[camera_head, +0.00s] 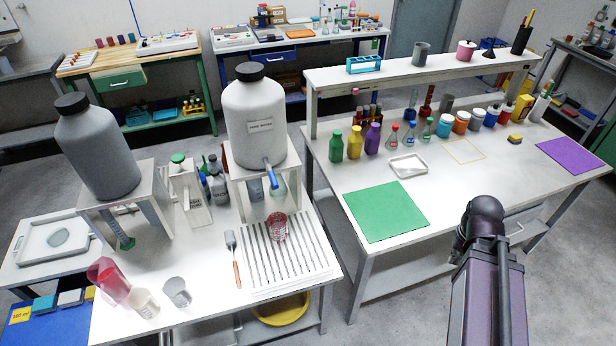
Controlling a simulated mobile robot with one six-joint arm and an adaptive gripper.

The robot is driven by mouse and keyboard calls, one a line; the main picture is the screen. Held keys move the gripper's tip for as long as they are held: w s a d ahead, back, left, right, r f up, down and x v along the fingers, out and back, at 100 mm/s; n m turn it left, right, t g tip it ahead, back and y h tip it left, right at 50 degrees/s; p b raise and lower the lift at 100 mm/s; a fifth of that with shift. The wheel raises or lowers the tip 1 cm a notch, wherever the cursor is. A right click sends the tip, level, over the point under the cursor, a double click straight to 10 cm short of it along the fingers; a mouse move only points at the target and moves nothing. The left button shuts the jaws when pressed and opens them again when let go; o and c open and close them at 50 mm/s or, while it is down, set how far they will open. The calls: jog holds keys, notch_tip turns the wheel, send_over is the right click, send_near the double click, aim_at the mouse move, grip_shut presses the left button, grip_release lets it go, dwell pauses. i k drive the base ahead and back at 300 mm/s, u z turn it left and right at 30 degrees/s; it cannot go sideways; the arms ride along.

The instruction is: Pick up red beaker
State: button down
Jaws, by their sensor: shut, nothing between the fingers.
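A red see-through beaker (110,282) stands at the front left of the left white table, beside a pale beaker (144,303) and a clear grey one (177,292). A second, smaller reddish glass vessel (277,228) stands on a white slotted board (262,277) on the same table. I cannot tell its exact shape. My arm rises at the lower right, in front of the right bench. Its dark upper joint is seen, but my gripper is not in view.
A white-walled jug (257,118) and a grey jug (98,150) stand on raised stands on the left table. A brush-like tool (234,258) lies left of the board. The right bench (340,205) holds bottles, a green mat (385,211) and a purple mat (575,157).

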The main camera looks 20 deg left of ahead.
aim_at(276, 222)
jog(key=u, duration=0.7)
jog(key=k, duration=0.4)
jog(key=u, duration=0.6)
jog(key=i, duration=0.5)
